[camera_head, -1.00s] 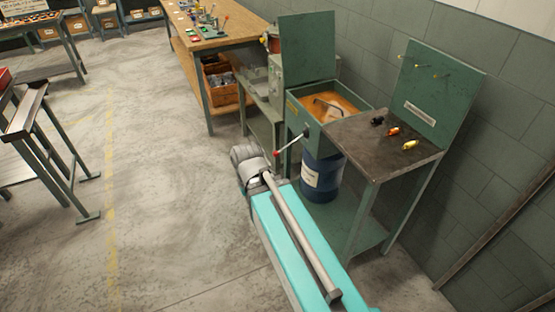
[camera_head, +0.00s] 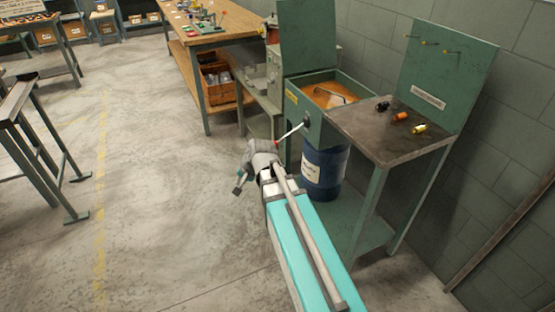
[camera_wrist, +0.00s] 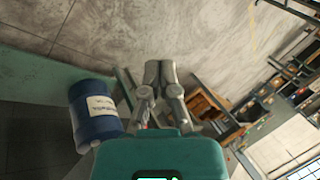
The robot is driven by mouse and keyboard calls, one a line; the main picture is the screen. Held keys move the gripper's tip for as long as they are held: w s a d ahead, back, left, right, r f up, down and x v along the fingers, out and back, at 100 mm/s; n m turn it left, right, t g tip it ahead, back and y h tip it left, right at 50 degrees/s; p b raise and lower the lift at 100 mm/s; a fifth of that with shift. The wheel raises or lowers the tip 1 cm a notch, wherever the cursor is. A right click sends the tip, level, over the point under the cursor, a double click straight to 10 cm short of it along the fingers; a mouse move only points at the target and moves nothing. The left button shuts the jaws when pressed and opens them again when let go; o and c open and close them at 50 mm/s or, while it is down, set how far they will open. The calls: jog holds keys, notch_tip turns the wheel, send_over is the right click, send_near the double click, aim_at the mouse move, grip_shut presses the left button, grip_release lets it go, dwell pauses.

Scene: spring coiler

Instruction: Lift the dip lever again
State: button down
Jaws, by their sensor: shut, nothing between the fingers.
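The dip lever is a thin pale rod (camera_head: 290,132) with a red end, on the front of the green dip tank (camera_head: 318,133). It slopes down and left from its pivot. The tank holds orange liquid, and a bent grey piece (camera_head: 332,95) shows in it. My gripper (camera_head: 238,189) is left of and below the lever's red end, apart from it, over the floor. In the wrist view my gripper (camera_wrist: 161,66) has its fingers together, with nothing between them. My wrist is close to the lever's red end in the head view; I cannot tell whether they touch.
A blue drum (camera_head: 325,172) stands below the tank; it also shows in the wrist view (camera_wrist: 93,113). A dark-topped table (camera_head: 375,140) with several small coloured parts is at the right. A wooden workbench (camera_head: 215,40) stands behind. The floor to the left is open.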

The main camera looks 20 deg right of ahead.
jog(key=w+d+f+m+t+y+b, duration=0.1)
jog(key=w+d+f+m+t+b, duration=0.25)
jog(key=w+f+m+b, duration=0.35)
jog(key=w+d+f+m+t+h+b, duration=0.1)
jog(key=w+d+f+m+t+b, duration=0.1)
jog(key=d+m+b, duration=0.4)
jog(key=w+d+f+m+t+h+b, duration=0.2)
jog(key=w+d+f+m+b, duration=0.3)
jog(key=d+b, duration=0.4)
jog(key=w+d+f+m+t+h+b, duration=0.1)
jog(key=w+d+f+m+t+b, duration=0.3)
jog(key=d+m+b, duration=0.3)
jog(key=shift+w+d+f+m+h+b, duration=0.2)
jog(key=shift+w+d+m+h+b, duration=0.15)
jog(key=shift+w+d+b, duration=0.35)
jog(key=shift+w+a+t, duration=0.1)
jog(key=shift+a+t, duration=0.1)
jog(key=shift+t, duration=0.05)
jog(key=w+f+b, duration=0.2)
jog(key=w, duration=0.8)
jog(key=shift+s+a+r+p, duration=0.15)
jog(key=shift+s+r+p, duration=0.05)
jog(key=shift+r+p, duration=0.55)
jog(key=shift+s+a+r+p, duration=0.15)
jog(key=shift+r+p, duration=0.5)
jog(key=shift+r, duration=0.1)
jog(key=shift+s+a+r+p, duration=0.15)
jog(key=shift+s+r+p, duration=0.05)
jog(key=shift+r+p, duration=0.55)
